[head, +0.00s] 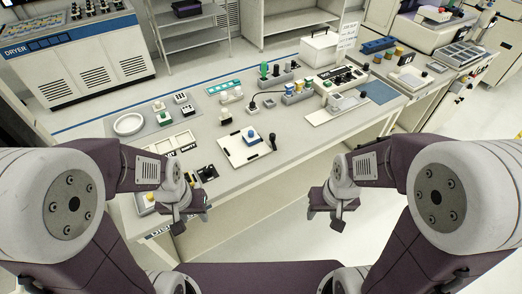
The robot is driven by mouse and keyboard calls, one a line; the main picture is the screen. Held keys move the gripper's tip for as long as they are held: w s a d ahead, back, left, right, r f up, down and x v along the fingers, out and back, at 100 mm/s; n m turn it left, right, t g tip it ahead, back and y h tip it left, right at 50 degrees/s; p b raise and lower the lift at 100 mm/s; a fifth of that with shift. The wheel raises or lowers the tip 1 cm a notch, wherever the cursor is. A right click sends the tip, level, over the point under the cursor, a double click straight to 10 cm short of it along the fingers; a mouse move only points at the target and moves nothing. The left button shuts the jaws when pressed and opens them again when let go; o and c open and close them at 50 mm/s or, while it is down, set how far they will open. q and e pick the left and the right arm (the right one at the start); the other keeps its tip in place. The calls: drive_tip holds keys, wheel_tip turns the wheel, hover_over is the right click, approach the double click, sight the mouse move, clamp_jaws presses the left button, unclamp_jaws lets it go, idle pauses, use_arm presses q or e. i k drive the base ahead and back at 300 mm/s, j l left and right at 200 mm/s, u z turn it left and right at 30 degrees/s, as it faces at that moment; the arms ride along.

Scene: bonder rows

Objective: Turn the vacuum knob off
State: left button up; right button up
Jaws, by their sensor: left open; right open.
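A long light bench (215,150) stands in front of me with many small fixtures. No label that reads vacuum is legible, so I cannot tell which knob is the vacuum knob. A blue knob-like part (250,134) sits on a white plate (236,153) at the bench middle. A black part (207,171) sits near the bench's front edge, close to my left arm. My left gripper (178,222) is open and empty at the bench's front left edge. My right gripper (338,220) is open and empty over the floor, in front of the bench and apart from it.
A white round dish (128,124) and small trays stand at the bench's left. Several coloured bottles and a grey device (341,101) stand toward the back right. A dryer cabinet (85,65) stands at the back left. The floor (290,225) between my grippers is clear.

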sight(207, 169)
drive_tip(key=i+j+u, duration=0.15)
drive_tip(key=u, duration=0.35)
drive_tip(key=i+j+u, duration=0.15)
drive_tip(key=u, duration=0.3)
drive_tip(key=i+j+u, duration=0.1)
drive_tip(key=u, duration=0.4)
drive_tip(key=i+l, duration=0.05)
